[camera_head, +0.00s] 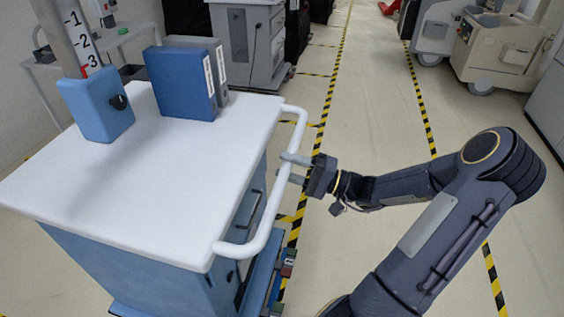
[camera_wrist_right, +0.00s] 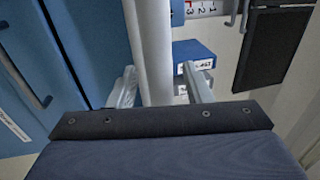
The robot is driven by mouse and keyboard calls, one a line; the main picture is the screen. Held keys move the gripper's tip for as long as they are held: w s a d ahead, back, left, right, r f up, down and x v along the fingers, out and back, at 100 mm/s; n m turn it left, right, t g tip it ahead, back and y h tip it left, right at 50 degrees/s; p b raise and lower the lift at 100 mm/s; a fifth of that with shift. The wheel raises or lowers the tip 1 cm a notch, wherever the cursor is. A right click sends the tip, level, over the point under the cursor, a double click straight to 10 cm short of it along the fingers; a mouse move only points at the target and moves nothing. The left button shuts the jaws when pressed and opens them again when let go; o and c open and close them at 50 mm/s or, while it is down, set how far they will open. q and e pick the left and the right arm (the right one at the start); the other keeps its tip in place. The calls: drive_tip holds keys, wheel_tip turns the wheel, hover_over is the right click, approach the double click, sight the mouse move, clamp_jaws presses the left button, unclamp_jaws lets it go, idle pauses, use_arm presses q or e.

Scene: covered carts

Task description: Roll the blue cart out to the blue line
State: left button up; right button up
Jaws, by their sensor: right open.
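The blue cart (camera_head: 140,262) stands at the left of the head view, with a white top (camera_head: 190,165) and a white push handle (camera_head: 268,225) along its right side. My right gripper (camera_head: 292,168) is at the handle's far half, with its fingers apart. In the right wrist view the handle bar (camera_wrist_right: 150,45) runs between the two open fingers (camera_wrist_right: 160,88); a grip on it does not show. My left gripper is out of view. No blue line shows in either view.
Blue binder-like boxes (camera_head: 183,85) and a pole holder (camera_head: 97,105) stand on the cart top. A grey cart (camera_head: 247,40) is behind it. A beige machine (camera_head: 500,50) stands at the far right. The aisle between black-and-yellow floor tapes (camera_head: 335,75) is clear.

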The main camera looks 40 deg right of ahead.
drive_tip(key=shift+x, duration=1.15)
drive_tip(key=shift+c, duration=0.2)
clamp_jaws()
